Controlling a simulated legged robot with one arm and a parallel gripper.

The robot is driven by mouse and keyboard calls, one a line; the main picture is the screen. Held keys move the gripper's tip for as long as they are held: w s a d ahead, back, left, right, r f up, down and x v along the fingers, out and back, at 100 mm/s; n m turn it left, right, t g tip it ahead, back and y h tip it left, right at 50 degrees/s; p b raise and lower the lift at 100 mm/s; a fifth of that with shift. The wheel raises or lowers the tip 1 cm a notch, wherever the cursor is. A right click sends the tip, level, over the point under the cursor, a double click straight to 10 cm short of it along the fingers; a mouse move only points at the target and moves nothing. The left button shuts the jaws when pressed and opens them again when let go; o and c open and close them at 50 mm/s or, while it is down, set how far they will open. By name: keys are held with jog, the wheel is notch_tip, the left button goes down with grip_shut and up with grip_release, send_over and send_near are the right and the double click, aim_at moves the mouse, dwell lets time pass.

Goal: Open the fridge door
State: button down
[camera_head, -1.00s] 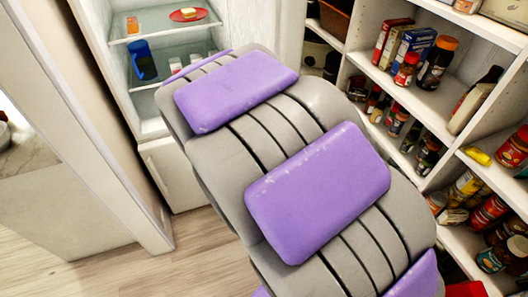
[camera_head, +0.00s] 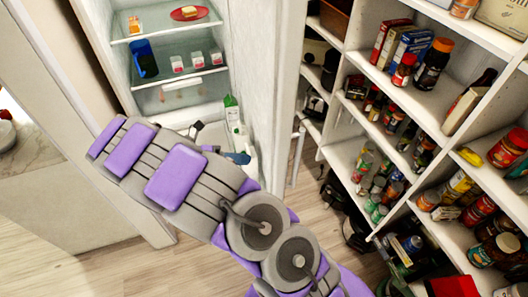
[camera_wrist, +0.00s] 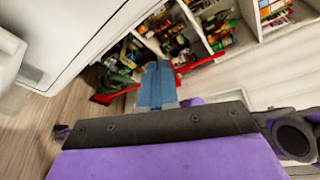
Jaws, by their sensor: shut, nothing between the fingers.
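The fridge (camera_head: 120,65) stands open at the upper left of the head view, with its lit shelves in plain sight. Its white door (camera_head: 257,60) is swung out to the right of the interior, and a pale bar like a handle (camera_head: 297,155) shows at its outer side. My gripper (camera_head: 238,158) is by the inner side of the door, low down near a green-and-white carton (camera_head: 232,112). Its blue fingers also show in the wrist view (camera_wrist: 157,85), shut and empty. I cannot tell whether they touch the door.
Inside the fridge are a blue jug (camera_head: 145,60), a red plate (camera_head: 188,13) with food and several small pots. Shelves full of jars and boxes (camera_head: 440,100) fill the right side. Wooden floor (camera_head: 215,260) is free below the fridge.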

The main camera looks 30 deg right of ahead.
jog(key=w+a+f+n+t+h+p, duration=0.1)
jog(key=w+a+f+n+t+h, duration=0.15)
jog(key=w+a+f+n, duration=0.35)
jog(key=n+b, duration=0.1)
jog(key=b, duration=0.1)
send_near(286, 150)
jog(key=d, duration=0.1)
jog(key=d+f, duration=0.1)
jog(key=d, duration=0.1)
jog(key=shift+s+d+f+h, duration=0.15)
jog(key=shift+f+h, duration=0.05)
jog(key=shift+h, duration=0.05)
jog(key=shift+n, duration=0.3)
jog(key=p+x, duration=0.1)
jog(key=x, duration=0.1)
jog(key=p+x, duration=0.1)
jog(key=x, duration=0.1)
jog(key=p+x, duration=0.1)
jog(key=x, duration=0.1)
jog(key=shift+s+d+r, duration=0.25)
jog(key=shift+d+r, duration=0.05)
jog(key=s+d+n+t, duration=0.1)
jog(key=d+n+t, duration=0.1)
jog(key=d, duration=0.8)
jog(key=shift+s+f+t+h+p, duration=0.3)
jog(key=shift+t+p, duration=0.1)
jog(key=shift+t, duration=0.15)
jog(key=shift+p, duration=0.3)
